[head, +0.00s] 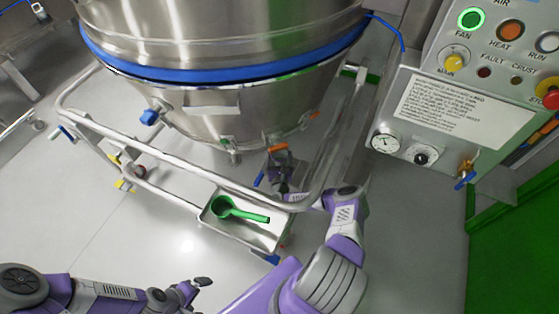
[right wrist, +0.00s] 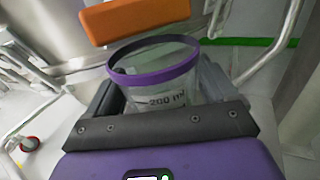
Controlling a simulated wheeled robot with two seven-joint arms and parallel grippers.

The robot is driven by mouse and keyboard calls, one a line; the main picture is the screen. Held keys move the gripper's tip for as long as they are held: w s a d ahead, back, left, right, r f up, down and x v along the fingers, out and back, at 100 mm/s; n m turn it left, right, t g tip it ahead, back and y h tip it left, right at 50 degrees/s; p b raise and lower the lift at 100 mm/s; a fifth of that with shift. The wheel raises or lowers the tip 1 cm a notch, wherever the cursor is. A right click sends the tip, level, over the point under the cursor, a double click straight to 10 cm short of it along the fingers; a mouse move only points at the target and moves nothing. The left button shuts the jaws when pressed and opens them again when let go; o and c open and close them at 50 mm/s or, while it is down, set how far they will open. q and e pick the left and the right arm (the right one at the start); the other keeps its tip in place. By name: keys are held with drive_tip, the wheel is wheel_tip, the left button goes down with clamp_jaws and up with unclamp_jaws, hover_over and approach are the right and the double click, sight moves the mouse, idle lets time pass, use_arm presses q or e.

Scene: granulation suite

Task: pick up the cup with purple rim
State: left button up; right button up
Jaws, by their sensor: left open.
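The cup with the purple rim (right wrist: 155,75) is clear, with a "200 ml" mark on its wall. In the right wrist view it stands between the two fingers of my right gripper (right wrist: 160,95). A finger is close against each side; I cannot tell whether they press on it. In the head view my right gripper (head: 283,182) is below the vessel, by the front frame, and the cup cannot be made out there. My left gripper (head: 196,290) is open and empty at the bottom, well apart from the cup.
An orange handle (right wrist: 135,18) is just above and beyond the cup. A steel tray (head: 262,237) with a green scoop (head: 238,210) hangs at the frame's front. The large steel vessel (head: 240,110) and tubular rails (head: 150,150) surround the spot. A control panel (head: 465,110) stands at right.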

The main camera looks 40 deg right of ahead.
drive_tip(key=c, duration=0.8)
drive_tip(key=shift+o, duration=0.2)
drive_tip(key=shift+r, duration=0.15)
